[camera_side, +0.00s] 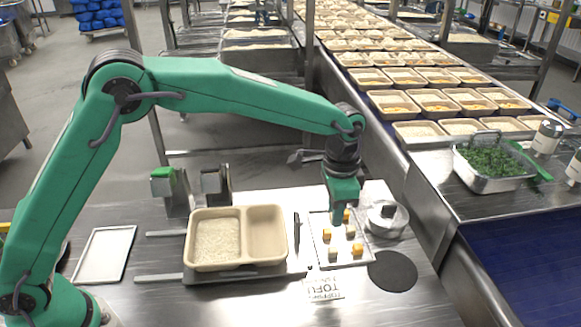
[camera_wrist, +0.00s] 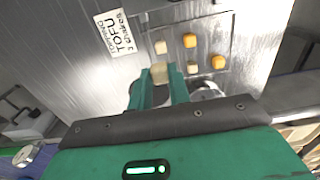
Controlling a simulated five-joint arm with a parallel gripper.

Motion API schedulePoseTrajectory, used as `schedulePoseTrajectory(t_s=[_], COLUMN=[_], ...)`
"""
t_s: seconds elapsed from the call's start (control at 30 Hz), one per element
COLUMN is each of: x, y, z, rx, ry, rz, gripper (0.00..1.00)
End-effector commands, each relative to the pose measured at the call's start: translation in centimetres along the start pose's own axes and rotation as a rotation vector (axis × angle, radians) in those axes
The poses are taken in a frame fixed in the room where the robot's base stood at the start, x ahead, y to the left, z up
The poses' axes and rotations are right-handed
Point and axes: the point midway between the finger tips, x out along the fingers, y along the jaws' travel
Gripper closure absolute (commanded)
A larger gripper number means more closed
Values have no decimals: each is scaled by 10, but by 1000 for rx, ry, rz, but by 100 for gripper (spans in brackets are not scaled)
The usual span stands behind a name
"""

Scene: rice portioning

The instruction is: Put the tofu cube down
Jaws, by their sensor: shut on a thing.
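My gripper (camera_side: 338,212) points down over the white tofu tray (camera_side: 318,216) in the side view. In the wrist view its two fingers (camera_wrist: 160,84) are shut on a pale tofu cube (camera_wrist: 160,72), held at the fingertips. Whether this cube touches the tray is hard to tell. Other cubes lie on the tray: pale cubes (camera_wrist: 160,47) and orange cubes (camera_wrist: 189,40), apart from the held one. The fingers partly hide the tray's back in the side view.
A beige two-compartment container (camera_side: 267,208) stands left of the tofu tray, rice in its left compartment, the right one empty. A TOFU label (camera_side: 323,289) lies in front. A black disc (camera_side: 392,271) and a round metal pot (camera_side: 386,220) are on the right. A white-topped plate (camera_side: 105,254) lies far left.

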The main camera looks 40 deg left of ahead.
Motion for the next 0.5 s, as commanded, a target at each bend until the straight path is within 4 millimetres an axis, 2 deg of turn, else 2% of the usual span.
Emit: schedulePoseTrajectory(t_s=[0.27,0.5], x=[-1,-8], y=[3,18], z=[3,19], rx=[-15,-113], ry=[0,1], rz=[0,0], gripper=[100,100])
